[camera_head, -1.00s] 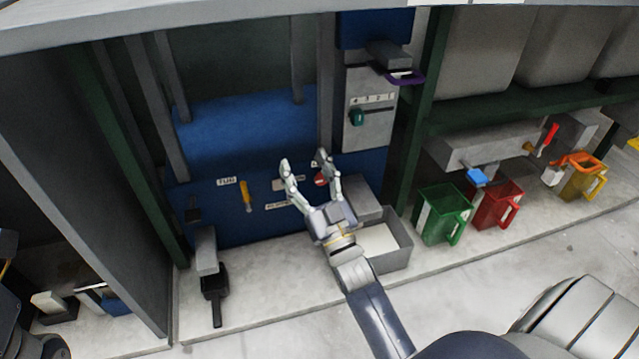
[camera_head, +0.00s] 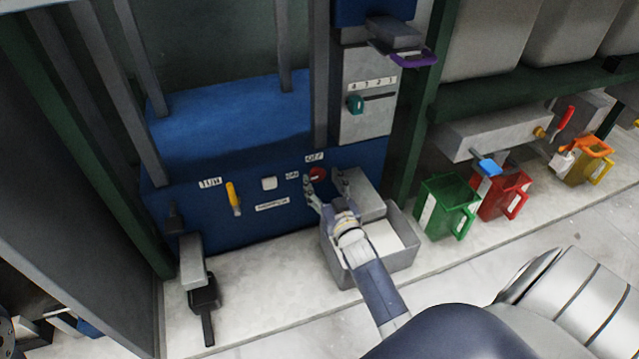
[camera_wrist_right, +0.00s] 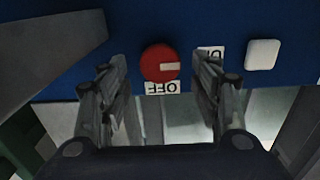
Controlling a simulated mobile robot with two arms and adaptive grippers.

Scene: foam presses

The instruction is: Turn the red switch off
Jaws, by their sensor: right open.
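The red switch (camera_head: 318,173) is a round knob on the blue press front. In the right wrist view the red switch (camera_wrist_right: 157,58) shows a pale pointer bar aimed toward the ON label (camera_wrist_right: 214,51), which a finger partly covers. The OFF label (camera_wrist_right: 163,88) sits beside the knob, upside down in that view. My right gripper (camera_head: 325,182) is open, its fingers spread on either side of the switch. It looks close to the panel; I cannot tell whether it touches the knob. My left gripper is not in view.
A white button (camera_head: 269,183) and a yellow lever (camera_head: 233,198) are on the same panel, left of the switch. A grey open box (camera_head: 403,257) stands below my right gripper. Green (camera_head: 446,207) and red (camera_head: 503,194) bins stand to the right.

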